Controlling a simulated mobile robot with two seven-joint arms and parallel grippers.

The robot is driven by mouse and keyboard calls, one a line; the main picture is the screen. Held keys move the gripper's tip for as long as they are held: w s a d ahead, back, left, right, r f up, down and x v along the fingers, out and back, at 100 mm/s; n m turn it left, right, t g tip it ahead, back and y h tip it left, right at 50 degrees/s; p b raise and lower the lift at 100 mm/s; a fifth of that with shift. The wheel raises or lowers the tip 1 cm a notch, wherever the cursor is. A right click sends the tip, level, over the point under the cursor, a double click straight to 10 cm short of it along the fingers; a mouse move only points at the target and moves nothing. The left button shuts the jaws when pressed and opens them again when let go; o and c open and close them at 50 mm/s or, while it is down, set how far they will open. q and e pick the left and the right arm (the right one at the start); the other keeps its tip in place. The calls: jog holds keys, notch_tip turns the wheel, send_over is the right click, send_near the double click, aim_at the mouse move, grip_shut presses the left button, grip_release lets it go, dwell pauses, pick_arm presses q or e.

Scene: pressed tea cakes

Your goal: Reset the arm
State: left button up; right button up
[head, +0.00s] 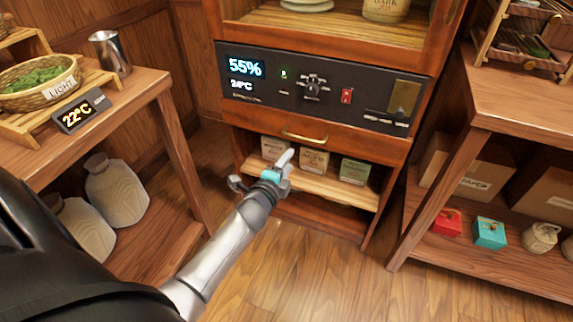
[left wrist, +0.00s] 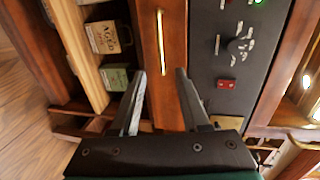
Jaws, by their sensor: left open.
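My left arm reaches in from the lower left of the head view toward the wooden cabinet (head: 300,137). My left gripper (head: 264,170) is in front of the cabinet's open lower shelf. In the left wrist view the left gripper (left wrist: 158,88) has its two fingers spread apart with nothing between them. Beyond the fingers are the drawer front (left wrist: 172,40) and its brass handle (left wrist: 160,40), apart from the fingers as far as I can tell. My right gripper is in neither view.
The dark control panel (head: 265,98) reads 55% and 24°C. Wrapped tea packages (head: 313,161) stand on the cabinet's lower shelf (head: 330,186). A left table (head: 140,92) holds a basket (head: 40,95) and metal cup (head: 110,52). A right shelf (head: 520,120) holds boxes. Floor between is clear.

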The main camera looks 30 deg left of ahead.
pick_arm(q)
jog(key=shift+f, duration=0.1)
jog(key=s+d+f+n+g+h+p, duration=0.1)
jog(key=s+d+f+n+g+p, duration=0.15)
jog(key=s+f, duration=0.5)
jog(key=s+d+f+n+g+h+p, duration=0.1)
jog(key=s+d+f+n+g+p, duration=0.1)
jog(key=s+f+n+g, duration=0.5)
jog(key=s+d+f+n+g+p, duration=0.1)
jog(key=s+f, duration=0.5)
jog(key=s, duration=0.6)
jog(key=s+d+f+n+g+p, duration=0.2)
jog(key=s+f, duration=0.4)
jog(key=s, duration=0.7)
jog(key=shift+d+n+h+p, duration=0.35)
jog(key=shift+d+p, duration=0.15)
jog(key=shift+p, duration=0.3)
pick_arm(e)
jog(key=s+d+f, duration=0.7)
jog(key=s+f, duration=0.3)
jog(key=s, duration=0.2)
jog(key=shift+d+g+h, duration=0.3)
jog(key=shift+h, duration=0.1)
